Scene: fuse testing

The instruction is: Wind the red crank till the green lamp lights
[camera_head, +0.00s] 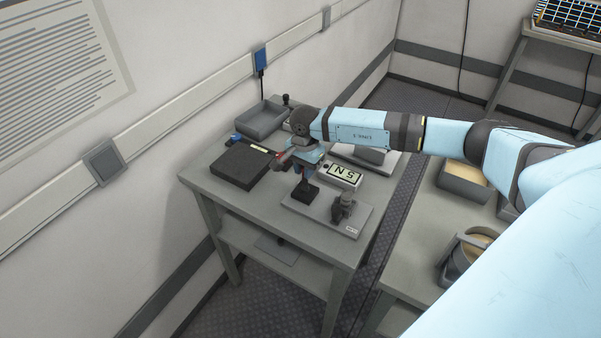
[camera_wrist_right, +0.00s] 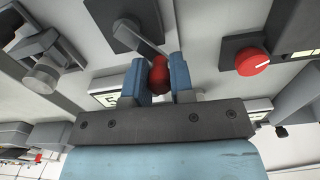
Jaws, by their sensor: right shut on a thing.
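The red crank's handle (camera_wrist_right: 159,77) sits between the two blue fingers of my right gripper (camera_wrist_right: 159,68), which is shut on it. A grey crank arm (camera_wrist_right: 143,36) runs from the handle to a dark block (camera_wrist_right: 118,14) in the right wrist view. In the head view my right gripper (camera_head: 297,166) is low over the workbench (camera_head: 235,200), above a small black block (camera_head: 304,193). The gripper and arm hide most of the crank there. I cannot make out a green lamp in either view. My left gripper is not in view.
A black box (camera_head: 240,166) and a grey tray (camera_head: 262,122) stand on the bench. A red knob (camera_wrist_right: 252,62) shows in the right wrist view.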

